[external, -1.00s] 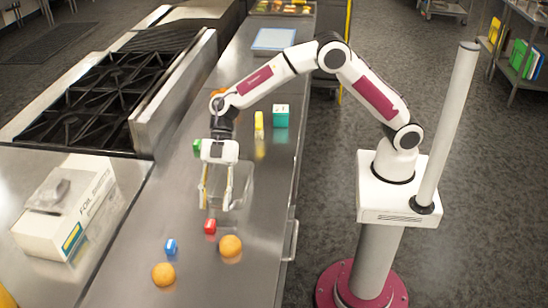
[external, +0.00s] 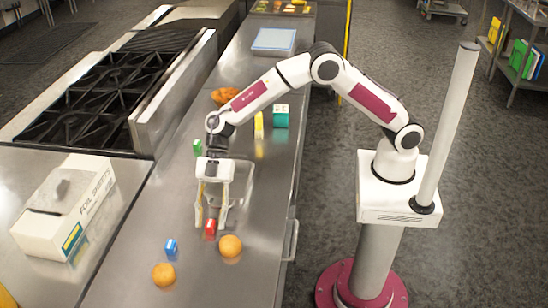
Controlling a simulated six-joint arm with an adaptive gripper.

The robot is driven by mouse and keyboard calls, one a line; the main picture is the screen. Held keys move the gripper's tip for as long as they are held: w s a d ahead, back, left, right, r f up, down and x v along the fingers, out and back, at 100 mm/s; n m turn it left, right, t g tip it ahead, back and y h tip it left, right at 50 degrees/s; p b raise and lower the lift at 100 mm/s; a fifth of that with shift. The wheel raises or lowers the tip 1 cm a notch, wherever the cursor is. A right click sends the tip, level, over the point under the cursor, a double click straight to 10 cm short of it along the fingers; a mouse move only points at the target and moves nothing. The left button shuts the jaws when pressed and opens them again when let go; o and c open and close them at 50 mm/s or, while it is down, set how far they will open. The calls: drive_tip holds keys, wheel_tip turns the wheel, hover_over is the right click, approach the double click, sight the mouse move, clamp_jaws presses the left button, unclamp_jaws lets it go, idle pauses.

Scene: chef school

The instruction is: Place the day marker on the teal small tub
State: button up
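The teal small tub (external: 281,121), with a pale top, stands towards the right edge of the steel counter. No readable label shows which is the day marker. My gripper (external: 211,224) points down with its fingers apart, one on each side of the red block. The fingertips are low, near the counter. I cannot tell whether they touch the block.
A clear container (external: 240,184) stands just behind my gripper. Two oranges (external: 231,246) (external: 164,274) lie in front. A yellow upright item (external: 259,125) stands left of the tub. A foil sheets box (external: 62,210) and a stove (external: 85,95) are at left. A blue-white board (external: 274,40) lies farther back.

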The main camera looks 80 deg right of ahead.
sight(211, 220)
drive_tip(key=shift+c, duration=0.5)
clamp_jaws()
drive_tip(key=shift+r, duration=0.1)
wheel_tip(211, 220, up, 10)
idle(0.7)
idle(0.4)
